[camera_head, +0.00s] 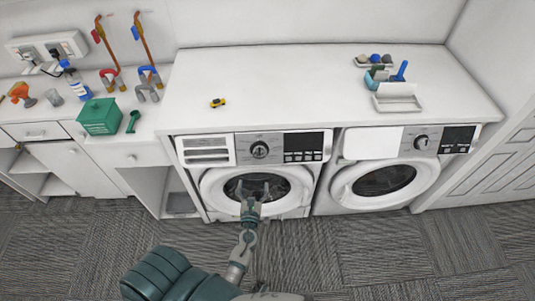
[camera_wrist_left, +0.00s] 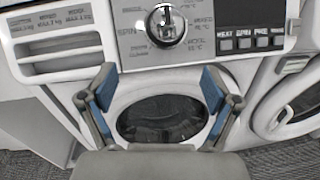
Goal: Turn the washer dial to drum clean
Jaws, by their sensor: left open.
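The left washer (camera_head: 215,177) is white with a round door and a grey control panel. Its round silver dial (camera_head: 260,150) sits in the middle of that panel with printed labels around it; the dial also shows at the top of the left wrist view (camera_wrist_left: 166,25). The labels are too small to read surely, so the setting cannot be told. My left gripper (camera_head: 254,190) is in front of the washer door, below the dial and apart from it. In the left wrist view its blue-padded fingers (camera_wrist_left: 157,90) are spread and empty. My right gripper is not in view.
A second machine (camera_head: 335,190) with its own dial (camera_head: 421,142) stands to the right. A white countertop (camera_head: 300,90) above holds a yellow toy car (camera_head: 218,103) and a caddy (camera_head: 378,78). A green box (camera_head: 99,116) stands left. Carpet in front is clear.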

